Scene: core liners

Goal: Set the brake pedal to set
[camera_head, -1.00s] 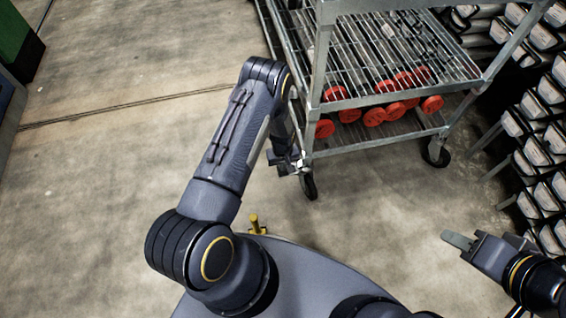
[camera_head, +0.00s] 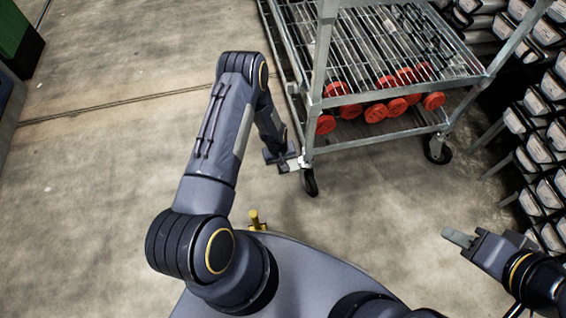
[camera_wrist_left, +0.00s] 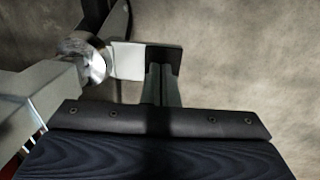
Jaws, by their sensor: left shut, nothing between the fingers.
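The brake pedal (camera_wrist_left: 128,60) is a pale flat plate with a dark end beside a round metal caster part in the left wrist view. In the head view a small pale piece of it (camera_head: 294,165) shows low at the cart's near corner, by the black caster. My left gripper's fingers (camera_wrist_left: 163,84) are shut and empty, with their tips at the dark end of the pedal. Whether they touch it I cannot tell. In the head view my left gripper (camera_head: 279,157) is low beside the cart's corner post. My right gripper (camera_head: 458,238) looks shut and empty, far from the pedal.
The metal cart (camera_head: 375,145) has wire shelves, with several red-capped tubes (camera_head: 340,90) on them. Stacked liners on racks (camera_head: 535,150) fill the right side. A green cabinet (camera_head: 15,40) stands at far left. The concrete floor (camera_head: 100,180) left of the cart is clear.

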